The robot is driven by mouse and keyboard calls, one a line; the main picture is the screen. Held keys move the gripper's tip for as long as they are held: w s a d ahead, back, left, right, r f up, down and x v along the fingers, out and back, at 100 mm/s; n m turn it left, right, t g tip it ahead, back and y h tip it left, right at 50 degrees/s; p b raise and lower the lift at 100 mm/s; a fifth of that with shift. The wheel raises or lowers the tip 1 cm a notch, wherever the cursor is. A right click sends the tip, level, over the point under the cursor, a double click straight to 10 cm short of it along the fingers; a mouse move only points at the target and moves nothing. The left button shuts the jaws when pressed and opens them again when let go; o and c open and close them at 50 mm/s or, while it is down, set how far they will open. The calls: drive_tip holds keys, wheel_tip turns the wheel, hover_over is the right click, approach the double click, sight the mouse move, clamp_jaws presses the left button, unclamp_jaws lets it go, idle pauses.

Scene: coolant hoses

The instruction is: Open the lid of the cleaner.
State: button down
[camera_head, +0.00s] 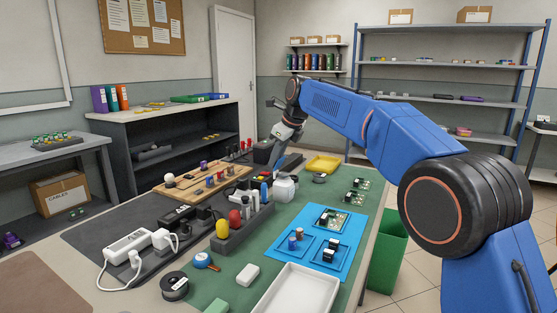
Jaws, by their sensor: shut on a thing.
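The cleaner (262,151) looks like a small dark box at the far end of the green-matted workbench, partly hidden by my arm. My gripper (277,164) points down at its right side. The jaws are shut on what looks like the edge or handle of the cleaner's lid; the contact is small and mostly hidden behind my own wrist. The lid looks down or nearly so, but its exact angle cannot be told from here.
A white jar (285,187) stands just in front of my gripper. A yellow tray (323,164) lies to its right. A wooden board (193,184) with small parts lies to the left. A grey holder (245,228) with coloured tools, a blue mat (345,247) and a white tray (297,292) are nearer.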

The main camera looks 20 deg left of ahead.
drive_tip(key=shift+w+a+f+h, duration=0.1)
drive_tip(key=shift+a+h, duration=0.45)
drive_tip(key=shift+h, duration=1.05)
drive_tip(key=c, duration=1.7)
unclamp_jaws()
drive_tip(key=shift+a, duration=0.1)
drive_tip(key=shift+d+y, duration=0.25)
drive_tip(key=shift+y, duration=0.25)
